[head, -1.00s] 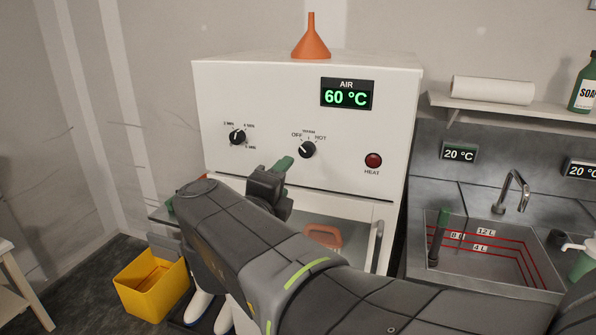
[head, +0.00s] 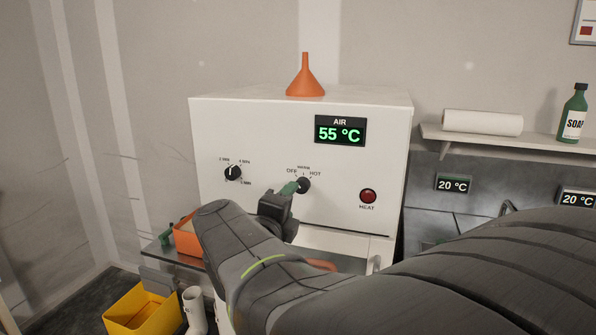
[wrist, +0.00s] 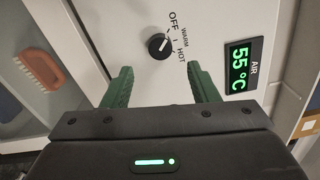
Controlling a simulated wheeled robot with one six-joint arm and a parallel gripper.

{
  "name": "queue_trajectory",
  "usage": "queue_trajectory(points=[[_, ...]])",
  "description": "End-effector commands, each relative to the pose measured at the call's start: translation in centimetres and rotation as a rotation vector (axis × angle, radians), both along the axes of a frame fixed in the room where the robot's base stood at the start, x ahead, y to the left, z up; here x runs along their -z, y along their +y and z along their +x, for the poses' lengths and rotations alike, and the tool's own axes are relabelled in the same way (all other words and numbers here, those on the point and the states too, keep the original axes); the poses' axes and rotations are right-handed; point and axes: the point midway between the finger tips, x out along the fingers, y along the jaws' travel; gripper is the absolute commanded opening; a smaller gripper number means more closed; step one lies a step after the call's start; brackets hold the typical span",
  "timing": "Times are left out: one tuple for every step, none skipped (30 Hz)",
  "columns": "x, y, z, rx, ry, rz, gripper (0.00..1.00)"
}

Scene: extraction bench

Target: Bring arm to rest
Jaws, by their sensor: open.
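My gripper (head: 288,187) is open and empty, in front of the white cabinet's (head: 260,125) panel. In the wrist view its two green fingers (wrist: 161,75) stand apart, with nothing between them. The OFF/WARM/HOT knob (head: 303,185) is just beyond the fingertips, partly covered in the head view. In the wrist view the knob (wrist: 160,46) shows whole, apart from the fingers. Its pointer seems to face OFF, but the mark is small. The green display (head: 340,131) reads AIR 55 °C. My arm hides much of the cabinet's lower front.
An orange funnel (head: 305,78) stands on the cabinet. A second knob (head: 233,173) and a red HEAT lamp (head: 368,196) are on the panel. An orange container (head: 187,238) and a yellow bin (head: 142,308) are at left. A shelf with soap (head: 573,115) is at right.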

Motion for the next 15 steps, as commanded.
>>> queue_trajectory(points=[[0.0, -0.3, 0.8, 0.004, 0.002, -0.004, 0.54], [0.0, -0.5, 1.3, 0.004, 0.002, -0.003, 0.54], [0.0, -0.7, 1.9, 0.004, 0.001, -0.002, 0.54], [0.0, -0.8, 2.4, 0.003, 0.001, -0.003, 0.54], [0.0, -1.0, 2.8, 0.004, 0.001, -0.002, 0.54], [0.0, -1.2, 3.4, 0.004, 0.001, -0.002, 0.54], [0.0, -1.3, 3.9, 0.003, 0.001, -0.003, 0.54], [0.0, -1.4, 4.3, 0.004, 0.001, -0.002, 0.54], [0.0, -1.6, 4.8, 0.003, 0.001, -0.002, 0.54], [0.0, -1.7, 5.2, 0.002, 0.002, -0.002, 0.54], [0.0, -1.8, 5.5, 0.002, 0.002, -0.001, 0.54], [0.0, -2.0, 5.9, 0.002, 0.000, 0.000, 0.54], [0.0, -2.1, 6.2, 0.002, 0.000, -0.001, 0.54], [0.0, -2.1, 6.5, 0.001, 0.001, -0.002, 0.54], [0.0, -2.2, 6.7, 0.001, 0.001, -0.002, 0.54]])
